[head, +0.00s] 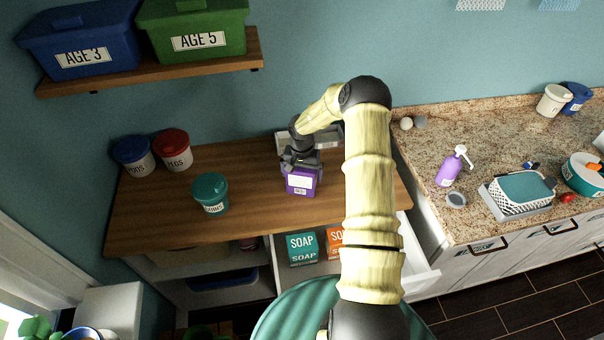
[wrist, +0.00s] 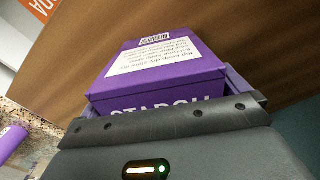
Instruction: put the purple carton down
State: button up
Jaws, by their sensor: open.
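The purple carton (head: 301,182) stands on the brown wooden counter in the head view, just below my gripper (head: 301,160). It has a white label on its face. In the wrist view the purple carton (wrist: 160,70) fills the middle, with part of the word STARCH showing at the gripper's edge. My gripper (wrist: 165,115) is open and close up against the carton, with the carton between or right at its fingers. The fingertips are mostly hidden. The carton appears to rest on the wooden counter (head: 255,215).
A teal-lidded tub (head: 210,195), a red-lidded tub (head: 172,150) and a blue-lidded tub (head: 134,155) stand to the left. A teal soap box (head: 302,247) and an orange box (head: 335,240) sit in an open drawer below. Bare wood lies between the teal tub and the carton.

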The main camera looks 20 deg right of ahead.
notch_tip(320, 180, up, 12)
jog(key=b, duration=0.2)
jog(key=shift+b, duration=0.4)
jog(key=shift+f, duration=0.1)
